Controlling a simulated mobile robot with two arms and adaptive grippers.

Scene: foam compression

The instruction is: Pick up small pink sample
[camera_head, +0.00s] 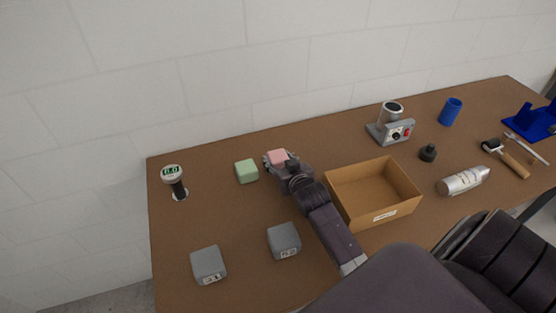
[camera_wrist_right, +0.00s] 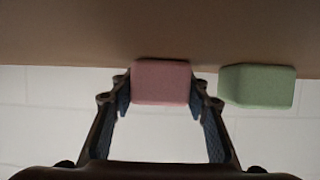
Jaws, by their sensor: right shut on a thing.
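The small pink sample (camera_head: 277,157) is a soft-edged block at the far side of the brown table, left of the cardboard box. My right gripper (camera_head: 276,160) is shut on the pink sample. In the right wrist view the pink sample (camera_wrist_right: 161,82) sits between the two fingertips of my right gripper (camera_wrist_right: 161,92). I cannot tell whether it touches the table. A green sample (camera_head: 246,171) lies just left of the pink one; it also shows in the right wrist view (camera_wrist_right: 258,86). My left gripper is not in view.
Two grey blocks (camera_head: 208,264) (camera_head: 284,240) lie nearer me. A gauge (camera_head: 173,182) stands at the left. An open box (camera_head: 409,206) sits close to the right of my arm. A grey device (camera_head: 391,130), blue cup (camera_head: 450,112) and silver cylinder (camera_head: 462,181) are further right.

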